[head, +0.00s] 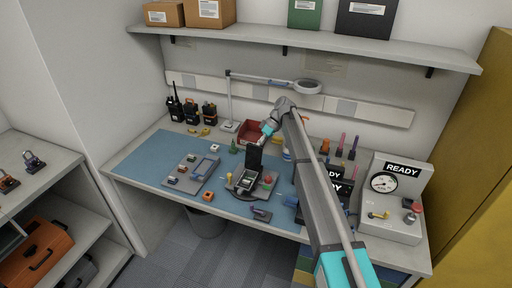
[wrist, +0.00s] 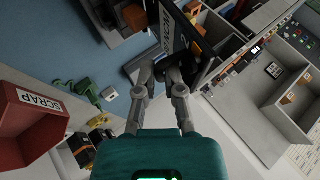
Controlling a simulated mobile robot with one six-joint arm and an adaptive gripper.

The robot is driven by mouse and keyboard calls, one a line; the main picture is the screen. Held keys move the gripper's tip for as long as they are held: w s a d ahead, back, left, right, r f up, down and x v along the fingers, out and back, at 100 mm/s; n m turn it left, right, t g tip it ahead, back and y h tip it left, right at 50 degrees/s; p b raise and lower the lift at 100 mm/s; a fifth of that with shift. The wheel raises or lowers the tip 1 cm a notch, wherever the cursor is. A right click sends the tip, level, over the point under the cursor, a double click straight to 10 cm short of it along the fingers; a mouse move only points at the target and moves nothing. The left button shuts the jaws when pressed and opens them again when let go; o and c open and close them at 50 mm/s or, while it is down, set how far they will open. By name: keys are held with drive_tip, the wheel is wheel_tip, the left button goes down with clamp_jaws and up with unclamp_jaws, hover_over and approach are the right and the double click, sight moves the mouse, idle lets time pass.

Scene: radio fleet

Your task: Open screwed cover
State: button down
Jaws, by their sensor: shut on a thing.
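A dark fixture (head: 243,188) stands near the middle of the blue mat, with an open-looking device (head: 245,180) on it. A black flat cover (head: 254,159) stands upright at the back of this device. My gripper (head: 264,140) is at the cover's top edge. In the wrist view, my gripper (wrist: 173,77) has its fingers closed around a dark part at the edge of the black, lettered panel (wrist: 171,28), which looks like the cover. The fingers hide the exact contact. Screws cannot be made out.
A red scrap bin (head: 251,132) stands behind the fixture; it shows large in the wrist view (wrist: 30,125). A grey tray (head: 190,174) with small parts lies left. A lamp (head: 306,86) overhangs the bench. A gauge box (head: 392,200) stands right. The mat's left end is clear.

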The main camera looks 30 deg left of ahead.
drive_tip(key=shift+w+d+f, duration=0.1)
drive_tip(key=shift+w+d, duration=0.1)
drive_tip(key=shift+d, duration=0.15)
drive_tip(key=c, duration=0.8)
unclamp_jaws()
drive_tip(key=shift+w+f, duration=0.15)
drive_tip(key=shift+o, duration=0.2)
drive_tip(key=shift+a, duration=0.1)
